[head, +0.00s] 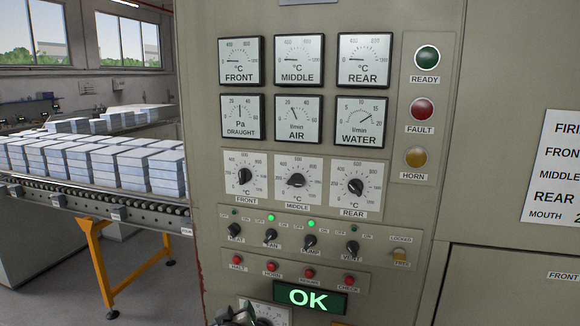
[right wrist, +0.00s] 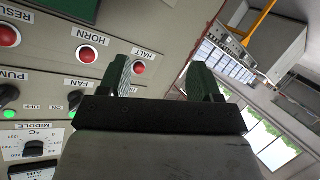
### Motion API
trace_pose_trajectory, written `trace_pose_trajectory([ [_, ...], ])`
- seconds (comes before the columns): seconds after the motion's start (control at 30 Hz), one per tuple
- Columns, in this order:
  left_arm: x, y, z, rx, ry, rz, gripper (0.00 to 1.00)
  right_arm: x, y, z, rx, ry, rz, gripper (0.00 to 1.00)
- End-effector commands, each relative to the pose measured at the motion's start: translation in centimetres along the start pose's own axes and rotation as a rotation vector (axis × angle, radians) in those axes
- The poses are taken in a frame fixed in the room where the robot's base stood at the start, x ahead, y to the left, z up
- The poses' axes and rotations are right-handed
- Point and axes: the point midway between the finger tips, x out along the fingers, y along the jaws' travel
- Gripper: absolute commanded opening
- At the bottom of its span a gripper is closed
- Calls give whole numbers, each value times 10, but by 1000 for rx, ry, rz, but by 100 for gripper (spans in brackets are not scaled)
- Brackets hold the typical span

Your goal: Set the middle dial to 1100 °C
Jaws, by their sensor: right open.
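The middle dial (head: 297,180) is a black knob on a white °C scale, between the front dial (head: 245,176) and the rear dial (head: 355,186). Its exact pointer reading is too small to tell. My right gripper (head: 234,315) shows only in part at the bottom edge of the head view, well below the middle dial and apart from it. In the right wrist view my right gripper (right wrist: 160,80) is open, with nothing between its green fingers. My left gripper is not in view.
Switches with green lamps (head: 311,224) and a row of red buttons (head: 271,272) lie below the dials. A lit OK display (head: 310,298) sits lower, with another white dial (head: 268,314) beside it. A roller conveyor (head: 90,200) with stacked blocks stands at left.

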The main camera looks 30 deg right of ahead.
Motion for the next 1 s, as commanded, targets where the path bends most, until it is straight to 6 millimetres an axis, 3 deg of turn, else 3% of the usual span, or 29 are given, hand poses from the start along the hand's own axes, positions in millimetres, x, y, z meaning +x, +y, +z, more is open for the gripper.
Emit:
trace_pose_trajectory([
  [0.03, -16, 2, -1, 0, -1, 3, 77, -19, 35, -59, 69, 58, 74, 64],
  [0.1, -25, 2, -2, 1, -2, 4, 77, -44, 77, -112, 160, 117, 173, 64],
  [0.2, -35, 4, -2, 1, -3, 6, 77, -81, 130, -165, 287, 181, 291, 64],
  [0.3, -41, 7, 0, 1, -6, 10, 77, -111, 168, -192, 387, 219, 373, 64],
  [0.4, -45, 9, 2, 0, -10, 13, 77, -128, 188, -204, 448, 238, 418, 64],
  [0.53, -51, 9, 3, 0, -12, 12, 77, -127, 200, -210, 469, 243, 438, 64],
  [1.0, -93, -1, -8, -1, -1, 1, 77, -55, 237, -221, 464, 242, 436, 64],
])
